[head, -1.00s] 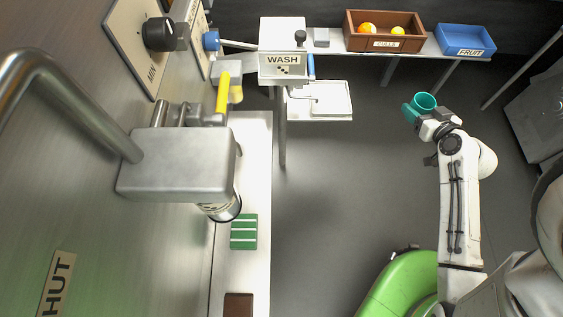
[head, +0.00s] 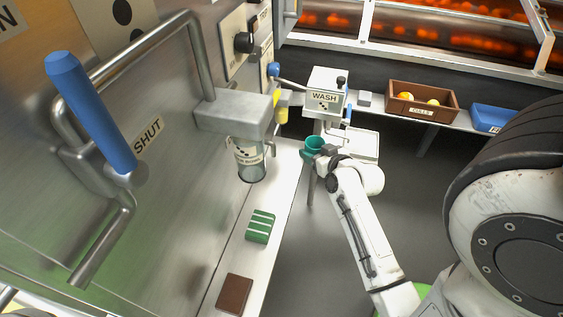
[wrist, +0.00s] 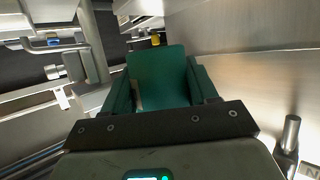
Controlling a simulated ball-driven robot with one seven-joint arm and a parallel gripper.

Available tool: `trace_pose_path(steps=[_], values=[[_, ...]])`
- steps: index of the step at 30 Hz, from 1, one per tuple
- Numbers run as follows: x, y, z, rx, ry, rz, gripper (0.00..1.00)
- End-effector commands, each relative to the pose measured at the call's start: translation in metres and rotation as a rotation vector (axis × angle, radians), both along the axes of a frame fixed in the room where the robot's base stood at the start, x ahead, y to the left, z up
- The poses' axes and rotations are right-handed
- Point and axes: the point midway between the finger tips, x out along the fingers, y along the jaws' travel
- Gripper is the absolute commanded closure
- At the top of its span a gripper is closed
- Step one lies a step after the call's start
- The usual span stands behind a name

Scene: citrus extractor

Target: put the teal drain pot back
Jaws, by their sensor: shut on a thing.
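The teal drain pot (head: 314,146) is upright with its open top showing in the head view. My gripper (head: 324,157) is shut on its near side and holds it up at the right edge of the pale counter (head: 284,200), near the wash box. In the wrist view the teal pot (wrist: 158,75) fills the middle, in front of my gripper (wrist: 160,95). The pot's underside is hidden. A green block with white stripes (head: 260,226) lies on the counter, nearer than the pot.
A labelled clear cylinder (head: 250,168) hangs under the metal housing (head: 236,112), left of the pot. The WASH box (head: 326,90) and white tray (head: 358,145) stand behind. A brown block (head: 234,294) lies on the near counter. Crates (head: 422,100) line the back shelf.

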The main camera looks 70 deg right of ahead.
Motion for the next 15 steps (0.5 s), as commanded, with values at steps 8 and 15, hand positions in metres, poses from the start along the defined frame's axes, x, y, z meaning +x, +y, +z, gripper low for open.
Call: trace_pose_path(steps=[8, 15], values=[[0.068, 0.005, -0.001, -0.003, -0.002, 0.003, 0.79], [0.092, 0.007, -0.017, 0.002, 0.003, -0.001, 0.79]])
